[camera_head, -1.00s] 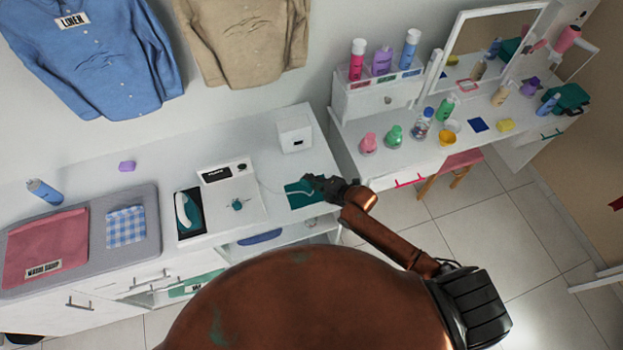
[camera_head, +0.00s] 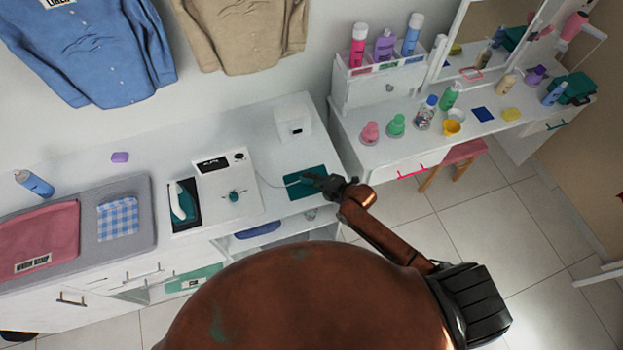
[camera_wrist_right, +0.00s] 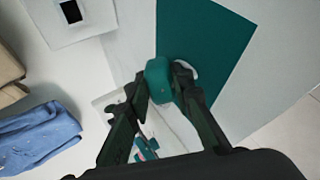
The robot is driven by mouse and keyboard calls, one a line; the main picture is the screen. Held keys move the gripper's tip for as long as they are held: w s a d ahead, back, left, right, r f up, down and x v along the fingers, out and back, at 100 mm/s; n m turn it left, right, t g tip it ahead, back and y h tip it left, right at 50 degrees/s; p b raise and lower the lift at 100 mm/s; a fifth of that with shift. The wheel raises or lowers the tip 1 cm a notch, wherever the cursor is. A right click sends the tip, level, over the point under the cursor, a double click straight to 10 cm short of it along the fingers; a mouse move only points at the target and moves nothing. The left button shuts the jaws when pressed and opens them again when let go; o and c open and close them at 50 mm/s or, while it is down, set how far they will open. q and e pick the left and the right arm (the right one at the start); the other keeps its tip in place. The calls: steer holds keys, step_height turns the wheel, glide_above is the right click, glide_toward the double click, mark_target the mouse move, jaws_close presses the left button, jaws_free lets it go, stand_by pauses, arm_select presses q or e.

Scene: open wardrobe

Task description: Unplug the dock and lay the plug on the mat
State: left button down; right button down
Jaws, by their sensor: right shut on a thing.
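My right gripper (camera_head: 312,182) is shut on the teal plug (camera_wrist_right: 158,80), which shows between the fingers in the right wrist view. In the head view the gripper is over the right part of the teal mat (camera_head: 300,188), and the mat also shows behind the plug in the wrist view (camera_wrist_right: 200,45). I cannot tell whether the plug touches the mat. A thin pale cord runs from the white dock unit (camera_head: 215,200) toward the gripper. The white socket box (camera_head: 293,122) stands behind the mat, with nothing in its dark opening. My left gripper is out of view.
A grey pad (camera_head: 140,190) with folded cloths lies further left. A vanity with bottles (camera_head: 425,112) and cups is at the right. The counter between mat and socket box is clear.

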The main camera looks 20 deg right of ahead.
steer(key=c, duration=1.6)
jaws_free()
steer(key=o, duration=0.3)
step_height(320, 180, up, 7)
steer(key=s+d+p, duration=0.1)
steer(key=s+p, duration=0.2)
steer(key=p, duration=0.4)
steer(key=shift+d, duration=0.4)
